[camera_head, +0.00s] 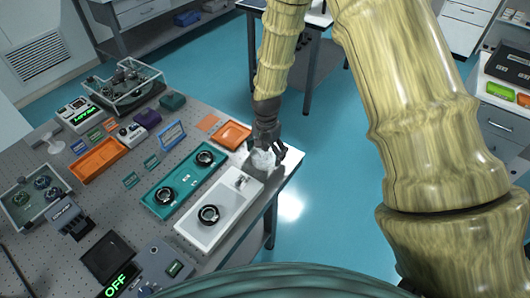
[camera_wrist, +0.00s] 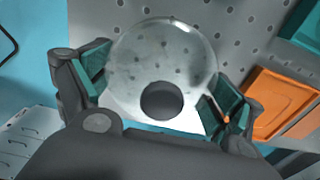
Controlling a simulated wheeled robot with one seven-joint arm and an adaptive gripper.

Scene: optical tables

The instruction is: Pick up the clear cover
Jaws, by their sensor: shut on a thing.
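The clear cover (camera_wrist: 160,55) is a round, see-through piece held between the two green finger pads of my gripper (camera_wrist: 160,88) in the wrist view. A dark round spot shows at its lower middle; I cannot tell whether it is a knob on the cover or something behind it. In the head view, my gripper (camera_head: 272,147) is at the table's right corner, with the pale cover (camera_head: 262,160) between its fingers. The cover is by the far end of the white tray. I cannot tell whether it touches the table.
The white tray (camera_head: 222,220) and green tray (camera_head: 180,190), each holding dark rings, lie near my gripper. An orange tray (camera_head: 235,133) is just beyond it. The perforated table (camera_head: 215,117) holds several other devices to the left. Open floor lies right of the table's edge.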

